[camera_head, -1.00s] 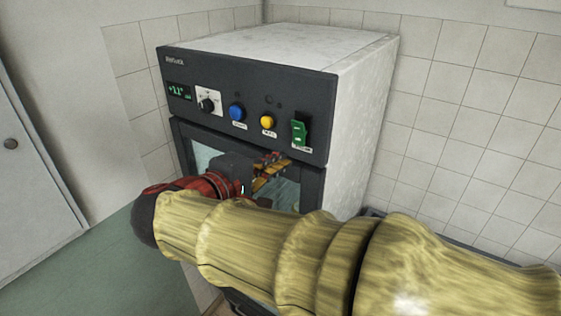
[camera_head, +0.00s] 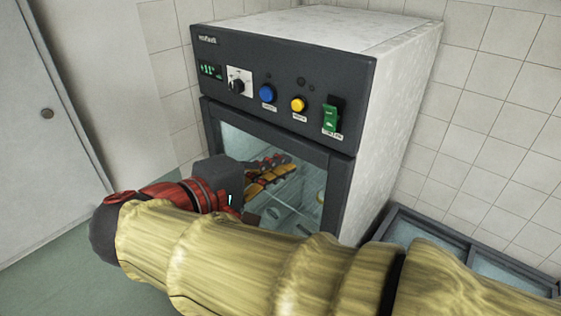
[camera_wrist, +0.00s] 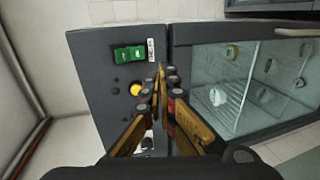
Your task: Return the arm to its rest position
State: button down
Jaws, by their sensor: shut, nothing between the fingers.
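My gripper (camera_head: 272,172) is in front of the upper part of the glass door of a dark-fronted cabinet (camera_head: 285,85). Its orange and dark fingers are together and hold nothing. In the wrist view my gripper (camera_wrist: 161,75) also shows closed, over the control panel (camera_wrist: 95,100), with no visible contact. My yellow-sleeved arm crosses the bottom of the head view and hides the lower part of the cabinet.
The panel has a green display (camera_head: 210,71), a knob (camera_head: 237,86), a blue button (camera_head: 267,93), a yellow button (camera_head: 298,104) and a green switch (camera_head: 331,117). The glass door (camera_wrist: 235,85) looks closed. A dark-framed unit (camera_head: 480,262) stands right. A pale door (camera_head: 60,120) is left.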

jog(key=s+d+f+g+y+b, duration=0.1)
jog(key=s+f+g+y, duration=0.15)
jog(key=f, duration=0.55)
jog(key=s+d+f+n+g+y+b, duration=0.1)
jog(key=s+f+g+y+b, duration=0.15)
jog(key=f, duration=0.55)
jog(key=s+d+f+g+y+b, duration=0.1)
jog(key=s+f+g, duration=0.1)
jog(key=s+f, duration=0.35)
jog(key=s+d+f+m+y+b, duration=0.3)
jog(key=d+f+m+b, duration=0.8)
jog(key=d, duration=0.6)
jog(key=shift+s+d+f+t+b, duration=0.3)
jog(key=shift+f+b, duration=0.7)
jog(key=shift+f, duration=0.8)
